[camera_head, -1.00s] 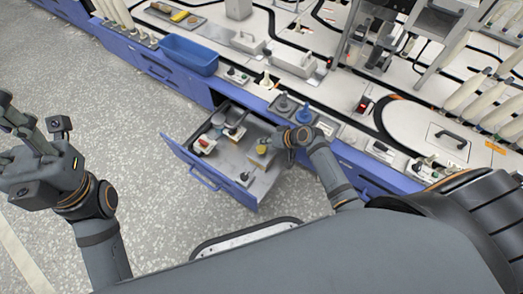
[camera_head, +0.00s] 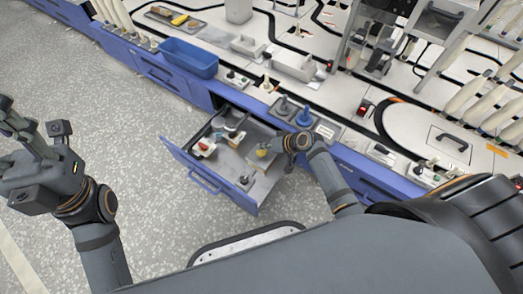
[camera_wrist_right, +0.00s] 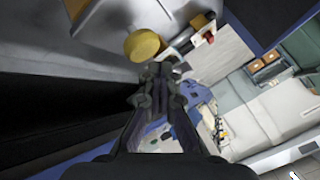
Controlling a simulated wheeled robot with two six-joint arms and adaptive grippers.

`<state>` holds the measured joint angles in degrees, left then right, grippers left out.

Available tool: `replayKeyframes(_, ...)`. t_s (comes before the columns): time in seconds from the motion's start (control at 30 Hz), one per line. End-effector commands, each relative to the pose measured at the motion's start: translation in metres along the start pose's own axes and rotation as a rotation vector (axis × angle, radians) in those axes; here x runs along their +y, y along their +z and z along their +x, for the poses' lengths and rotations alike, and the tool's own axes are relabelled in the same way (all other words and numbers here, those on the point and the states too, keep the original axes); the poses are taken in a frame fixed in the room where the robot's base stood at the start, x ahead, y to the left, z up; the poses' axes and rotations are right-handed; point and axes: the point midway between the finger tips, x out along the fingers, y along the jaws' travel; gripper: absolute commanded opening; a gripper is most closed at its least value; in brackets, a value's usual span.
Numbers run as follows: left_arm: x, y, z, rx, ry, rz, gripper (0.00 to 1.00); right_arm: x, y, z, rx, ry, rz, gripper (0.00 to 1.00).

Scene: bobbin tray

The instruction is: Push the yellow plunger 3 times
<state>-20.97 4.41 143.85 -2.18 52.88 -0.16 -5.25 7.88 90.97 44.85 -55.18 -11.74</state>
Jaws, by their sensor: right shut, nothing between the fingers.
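The yellow plunger (camera_head: 262,151) stands upright in the open blue drawer (camera_head: 207,183), toward its right side. Its round yellow top (camera_wrist_right: 143,45) is large in the right wrist view, just beyond and slightly left of the fingertips. My right gripper (camera_head: 284,144) is shut and empty beside the plunger, on its right in the head view. In the wrist view its fingertips (camera_wrist_right: 160,76) are close to the yellow top; I cannot tell whether they touch it. My left gripper (camera_head: 12,122) is at the left edge, away from the drawer, its fingers partly cut off.
The drawer also holds a red-topped part (camera_head: 203,146), a small dark knob (camera_head: 243,180) and grey compartments. Above it, the worktop carries a blue bin (camera_head: 188,57) and a blue cone-shaped part (camera_head: 304,117). Open floor lies left of the drawer.

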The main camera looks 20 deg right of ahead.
Motion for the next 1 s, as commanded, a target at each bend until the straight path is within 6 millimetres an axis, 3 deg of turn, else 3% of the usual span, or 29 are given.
replayKeyframes(1.0, 0.0002, 0.0005, -0.0021, -0.001, 0.000, 0.000, 0.40, 0.0042, 0.0042, 0.0058, 0.000, 0.000, 0.000, 0.00)
